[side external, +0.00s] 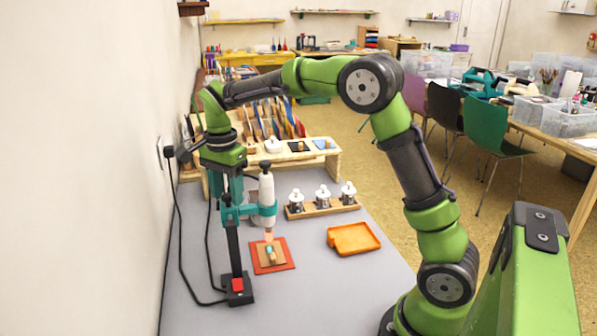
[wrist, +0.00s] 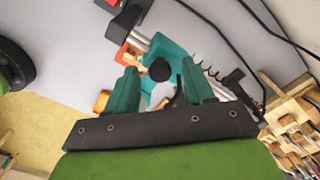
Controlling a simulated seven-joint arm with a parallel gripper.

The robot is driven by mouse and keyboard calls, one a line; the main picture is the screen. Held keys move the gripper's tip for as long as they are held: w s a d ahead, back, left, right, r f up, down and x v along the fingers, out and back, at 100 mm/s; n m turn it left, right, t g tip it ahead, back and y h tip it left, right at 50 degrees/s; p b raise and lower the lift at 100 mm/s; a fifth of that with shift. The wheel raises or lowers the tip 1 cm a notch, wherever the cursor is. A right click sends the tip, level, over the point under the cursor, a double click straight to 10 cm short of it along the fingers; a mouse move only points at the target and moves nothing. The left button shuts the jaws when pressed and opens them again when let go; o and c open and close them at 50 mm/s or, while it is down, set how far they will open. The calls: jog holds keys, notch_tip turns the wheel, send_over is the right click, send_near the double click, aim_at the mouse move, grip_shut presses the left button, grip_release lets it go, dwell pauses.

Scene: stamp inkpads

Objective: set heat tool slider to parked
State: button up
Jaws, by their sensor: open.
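The heat tool (side external: 266,192) is a white upright cylinder held in a teal bracket on a dark stand (side external: 235,262) with a red button on its base. My gripper (side external: 230,195) points down beside the stand's upper part, left of the heat tool. In the wrist view my two teal fingers (wrist: 162,88) are apart, with a dark round knob (wrist: 160,69) and the teal bracket (wrist: 172,48) seen between and beyond them. I cannot tell whether the fingers touch anything. The slider's setting is not readable.
A red mat (side external: 285,264) with a small wooden stamp lies under the heat tool. An orange tray (side external: 354,238) and a wooden rack of jars (side external: 322,208) stand to the right. A wooden organiser (side external: 325,165) is behind. A black cable (side external: 178,250) runs along the left. The grey table front is clear.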

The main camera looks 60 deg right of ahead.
grip_shut()
dwell(0.3)
jog(key=w+d, duration=1)
jog(key=shift+w+d+r, duration=0.1)
jog(key=shift+w+d, duration=0.1)
jog(key=shift+w, duration=0.05)
grip_release()
jog(key=shift+s+a, duration=0.1)
